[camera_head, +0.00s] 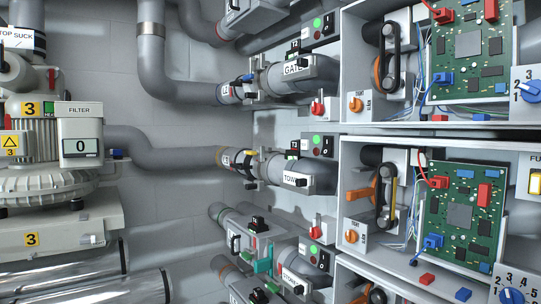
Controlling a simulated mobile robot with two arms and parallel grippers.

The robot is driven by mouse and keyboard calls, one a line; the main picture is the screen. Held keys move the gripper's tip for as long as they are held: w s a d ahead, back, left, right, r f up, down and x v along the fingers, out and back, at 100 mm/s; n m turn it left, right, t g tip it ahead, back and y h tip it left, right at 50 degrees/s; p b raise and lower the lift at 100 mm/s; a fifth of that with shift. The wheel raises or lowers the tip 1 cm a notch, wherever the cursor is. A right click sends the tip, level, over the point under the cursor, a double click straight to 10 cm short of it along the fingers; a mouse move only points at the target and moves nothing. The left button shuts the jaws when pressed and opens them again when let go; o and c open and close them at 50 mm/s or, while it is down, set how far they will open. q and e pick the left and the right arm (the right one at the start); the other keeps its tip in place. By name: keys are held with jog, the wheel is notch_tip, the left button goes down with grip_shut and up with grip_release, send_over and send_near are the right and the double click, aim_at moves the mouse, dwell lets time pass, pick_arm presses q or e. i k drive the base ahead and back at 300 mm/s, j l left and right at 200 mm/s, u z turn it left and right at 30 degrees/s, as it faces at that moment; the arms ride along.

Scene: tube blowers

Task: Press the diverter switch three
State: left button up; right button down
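No control in view carries a readable "diverter" label, so I cannot tell which one is diverter switch three. A grey blower (38,185) at left bears yellow "3" plates, with a FILTER box (82,143) reading 0. A blue rotary knob (531,89) marked 1, 2, 3 sits at the upper right edge. Another blue knob (511,296) is at the bottom right, cut off by the frame. Small black switch panels with a green button (317,141) sit beside the pipes in the middle. Neither of my grippers shows.
Grey pipes run along the wall, with GATE (296,68) and TOWER (293,179) labels. White open boxes at right hold green circuit boards (468,45), wires, orange knobs (352,237) and black belts. Shiny metal cylinders (95,287) lie at lower left. The grey wall (180,120) behind is bare.

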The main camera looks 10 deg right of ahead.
aim_at(327, 150)
jog(key=i+j, duration=0.15)
jog(key=i, duration=0.25)
jog(key=i+j+u, duration=0.1)
jog(key=i, duration=0.35)
jog(key=j, duration=0.1)
